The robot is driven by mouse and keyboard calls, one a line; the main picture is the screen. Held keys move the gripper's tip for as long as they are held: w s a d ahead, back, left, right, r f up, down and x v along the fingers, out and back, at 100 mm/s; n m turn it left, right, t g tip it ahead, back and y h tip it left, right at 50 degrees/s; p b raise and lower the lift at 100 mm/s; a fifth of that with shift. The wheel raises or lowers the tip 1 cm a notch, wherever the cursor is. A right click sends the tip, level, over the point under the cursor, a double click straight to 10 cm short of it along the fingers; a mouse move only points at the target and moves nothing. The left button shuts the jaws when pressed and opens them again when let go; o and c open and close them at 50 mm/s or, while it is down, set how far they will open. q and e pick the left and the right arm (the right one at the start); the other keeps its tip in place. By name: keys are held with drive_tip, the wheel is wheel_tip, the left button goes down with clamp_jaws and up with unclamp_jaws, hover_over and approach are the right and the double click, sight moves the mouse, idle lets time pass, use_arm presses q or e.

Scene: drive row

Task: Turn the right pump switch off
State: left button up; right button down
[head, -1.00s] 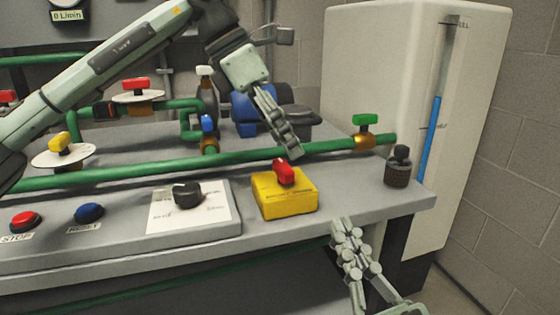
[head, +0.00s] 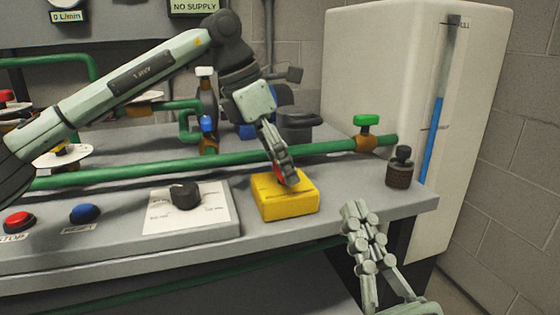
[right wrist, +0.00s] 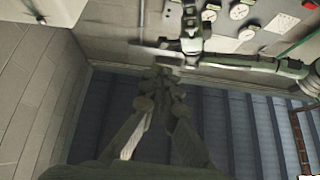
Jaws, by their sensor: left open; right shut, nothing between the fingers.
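A yellow switch box (head: 287,207) sits near the front edge of the bench. Its red handle (head: 279,175) is mostly hidden behind my left gripper (head: 288,180). My left gripper points down over the box with its fingers at the handle. It is open, and I cannot tell whether the handle lies between the fingers or whether they touch it. My right gripper (head: 357,215) is shut and empty, below and to the right of the box, in front of the bench edge. It also shows in the right wrist view (right wrist: 162,80).
A black knob (head: 185,196) on a white plate stands left of the box. Red (head: 18,222) and blue (head: 85,212) buttons lie further left. A green pipe (head: 165,166) runs behind the box.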

use_arm(q)
drive_tip(key=shift+c, duration=0.5)
drive_tip(key=c, duration=1.1)
drive_tip(key=shift+o, duration=0.2)
